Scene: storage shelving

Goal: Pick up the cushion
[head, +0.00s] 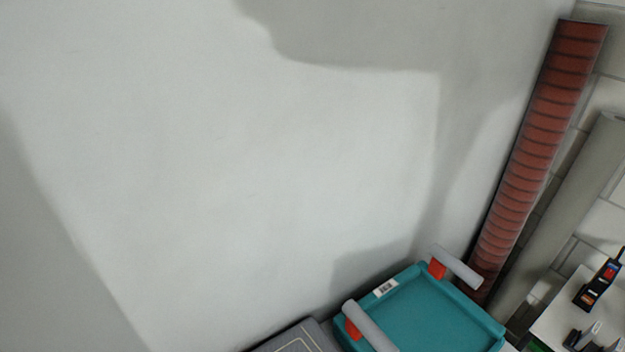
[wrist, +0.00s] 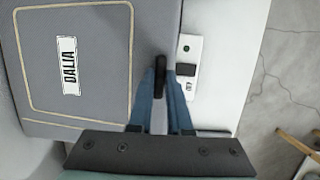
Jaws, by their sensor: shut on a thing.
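The cushion (wrist: 105,85) is grey with a pale line running inside its edge and a white label reading "DALIA". It fills the upper left of the wrist view. In the head view only a corner of it (head: 290,343) shows at the bottom edge. My gripper (wrist: 167,72) has blue fingers and a dark tip, and is at the cushion's right edge in the wrist view. It is shut on that edge; the exact contact is partly hidden by the fingers. My gripper does not show in the head view.
A teal tray (head: 420,310) with grey-and-red handles stands right of the cushion. A red ribbed roll (head: 540,140) and a grey tube (head: 570,215) lean behind it. A small device (head: 598,285) is at far right. A white-and-black item (wrist: 187,65) lies beside the fingers.

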